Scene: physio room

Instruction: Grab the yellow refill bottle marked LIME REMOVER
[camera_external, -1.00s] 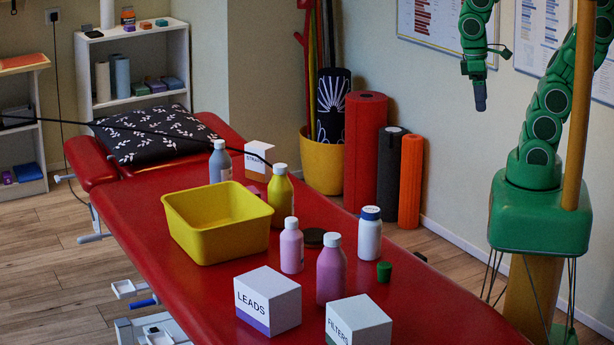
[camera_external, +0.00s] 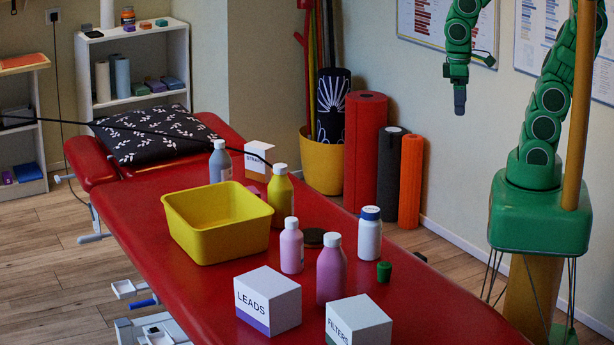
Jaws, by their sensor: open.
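A yellow bottle (camera_external: 280,205) with a white cap stands upright on the red treatment table, just behind the right corner of the yellow tub. No lettering on it is readable from this side. My gripper (camera_external: 460,104) hangs in the air at the upper right, pointing down, well above and to the right of the bottle and apart from everything. It looks empty; its fingers are small and seen edge-on here.
The red table (camera_external: 420,305) also bears a yellow tub (camera_external: 205,245), a grey bottle (camera_external: 220,165), two pink bottles (camera_external: 331,275) (camera_external: 292,250), a white bottle (camera_external: 369,238), a dark disc, a green cap (camera_external: 384,272) and white boxes (camera_external: 268,300). Rolls (camera_external: 365,150) stand behind.

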